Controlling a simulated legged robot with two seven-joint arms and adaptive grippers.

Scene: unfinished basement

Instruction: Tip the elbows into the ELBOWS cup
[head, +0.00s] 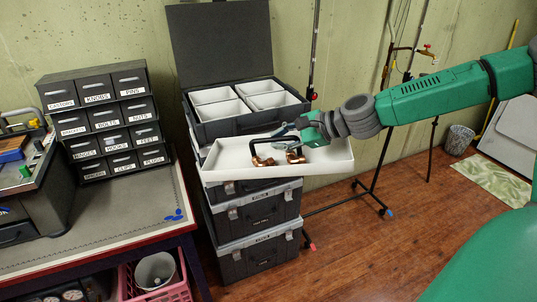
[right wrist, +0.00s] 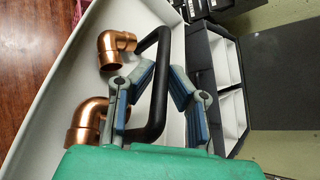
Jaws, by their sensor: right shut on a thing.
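A long white tray (head: 335,158) is held in front of the open toolbox, roughly level. Two copper elbows (head: 264,161) (head: 296,157) lie in it; they also show in the right wrist view (right wrist: 117,48) (right wrist: 90,121). A black handle (right wrist: 156,90) rises from the tray. My right gripper (head: 298,131) is shut on this handle, with its blue-padded fingers on either side. Several white cups (head: 212,96) sit in the open toolbox (head: 245,126), just behind the tray. No ELBOWS label is readable on them. My left gripper is not in view.
The open toolbox tops a stack of dark cases (head: 258,240). Left of it is a workbench (head: 75,238) with a labelled drawer cabinet (head: 108,120) and small blue pieces (head: 175,215). A black stand (head: 378,160) is at right. Wooden floor is clear in front.

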